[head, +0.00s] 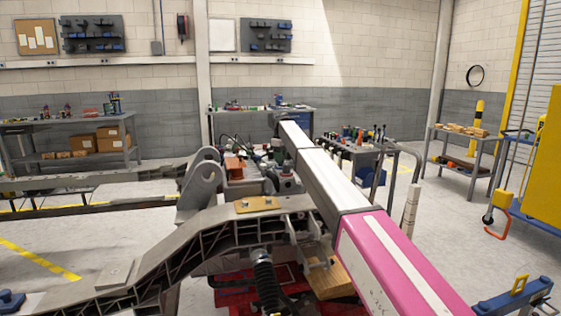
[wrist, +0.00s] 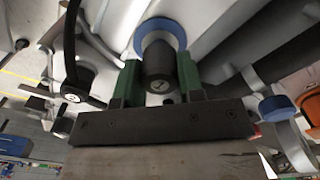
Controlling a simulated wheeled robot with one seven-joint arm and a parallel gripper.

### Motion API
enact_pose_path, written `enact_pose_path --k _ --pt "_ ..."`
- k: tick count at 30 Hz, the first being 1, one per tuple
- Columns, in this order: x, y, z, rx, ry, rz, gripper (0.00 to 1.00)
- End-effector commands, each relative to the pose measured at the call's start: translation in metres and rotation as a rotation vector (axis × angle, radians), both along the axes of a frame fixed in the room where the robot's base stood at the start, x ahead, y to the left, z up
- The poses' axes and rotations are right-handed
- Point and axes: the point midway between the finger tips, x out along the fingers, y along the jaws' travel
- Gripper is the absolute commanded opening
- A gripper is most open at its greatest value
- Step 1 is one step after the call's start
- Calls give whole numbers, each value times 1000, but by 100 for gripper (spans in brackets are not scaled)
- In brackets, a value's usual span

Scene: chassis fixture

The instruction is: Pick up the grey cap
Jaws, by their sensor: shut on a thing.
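In the wrist view, the two green fingers of my gripper (wrist: 161,84) are closed on a dark grey, round cap (wrist: 158,62), one finger on each side. A blue ring (wrist: 177,31) sits just beyond the cap, around a pale grey part. I cannot tell whether the cap touches the ring or is apart from it. In the head view, my arm reaches forward over the chassis, and I cannot make out the gripper or cap clearly among the parts at its far end.
The grey chassis frame (head: 190,245) with a spring damper (head: 265,282) lies below and left of my arm. A black hose (wrist: 72,50) and another blue-ended part (wrist: 277,107) are close to the gripper. A tool cart (head: 360,150) stands behind. Open floor lies at the right.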

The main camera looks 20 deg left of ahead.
Motion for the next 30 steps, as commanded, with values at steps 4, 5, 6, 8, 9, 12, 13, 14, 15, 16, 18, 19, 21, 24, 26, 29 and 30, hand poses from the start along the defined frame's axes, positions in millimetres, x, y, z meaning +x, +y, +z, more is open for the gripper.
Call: enact_pose_path --k 4,5,6,8,9,12,13,14,15,16,18,19,21,24,26,29,30 --pt "1 1 27 1 -1 0 2" --pt "0 3 32 1 -1 1 2" --pt "-5 12 35 1 -1 3 2" --pt "-12 25 43 1 0 4 2" --pt "-16 33 49 0 0 4 2" --pt "-26 52 61 0 0 3 2" --pt "-29 58 65 0 0 3 2" --pt "-31 63 69 1 0 3 2" --pt "-35 70 73 1 0 2 2" --pt "-37 74 77 1 0 1 2" --pt "-42 83 83 0 0 2 2" --pt "-44 87 85 0 0 2 2" --pt "-48 93 89 0 0 1 2" --pt "-51 99 93 -1 1 0 2" --pt "-52 102 95 -1 1 0 2" --pt "-53 104 96 -1 1 0 2" --pt "-54 104 96 -1 1 0 2"
